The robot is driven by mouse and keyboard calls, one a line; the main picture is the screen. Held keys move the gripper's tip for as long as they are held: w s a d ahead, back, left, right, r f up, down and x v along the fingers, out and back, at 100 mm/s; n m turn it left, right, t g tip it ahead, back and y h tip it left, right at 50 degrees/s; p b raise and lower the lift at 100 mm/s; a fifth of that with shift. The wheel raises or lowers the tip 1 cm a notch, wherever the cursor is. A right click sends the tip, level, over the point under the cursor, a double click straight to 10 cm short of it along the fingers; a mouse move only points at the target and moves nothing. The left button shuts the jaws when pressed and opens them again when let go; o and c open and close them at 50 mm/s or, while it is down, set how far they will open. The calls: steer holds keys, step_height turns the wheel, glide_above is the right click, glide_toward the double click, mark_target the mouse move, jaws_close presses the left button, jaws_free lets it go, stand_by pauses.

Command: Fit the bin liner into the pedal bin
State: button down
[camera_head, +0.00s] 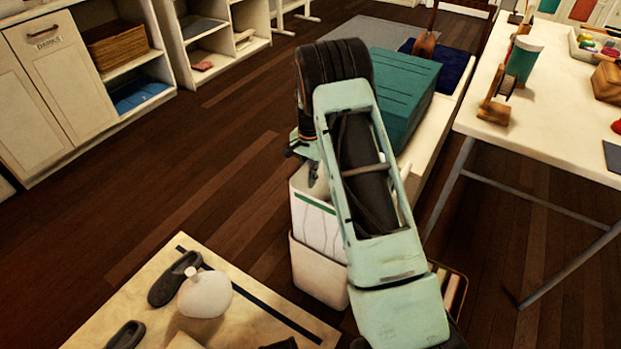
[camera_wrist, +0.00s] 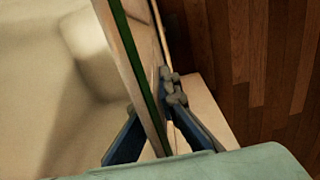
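The pedal bin (camera_head: 318,275) is a cream open box on the dark floor, partly covered by my arm in the head view. The bin liner (camera_head: 313,218), white with a green band near its top, stands upright with its lower part within the bin and its upper part above the rim. My gripper (camera_head: 312,172) points down at the liner's far top edge. In the wrist view, the liner's green-banded wall (camera_wrist: 140,70) runs between the two blue fingers of my gripper (camera_wrist: 158,100), which close in from both sides. One fingertip is hidden. The bin's bottom is hidden.
A beige mat (camera_head: 135,285) with dark shoes (camera_head: 173,278) and a round white item (camera_head: 205,294) lies at the front left. A bench with a teal box (camera_head: 405,90) stands behind the arm. A white table (camera_head: 560,125) is at the right. The floor left of the bin is clear.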

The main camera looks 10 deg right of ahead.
mark_target(311, 193)
steer(key=shift+f+b, duration=1.85)
steer(key=shift+f, duration=4.3)
steer(key=c, duration=2.1)
jaws_free()
step_height(311, 193, up, 12)
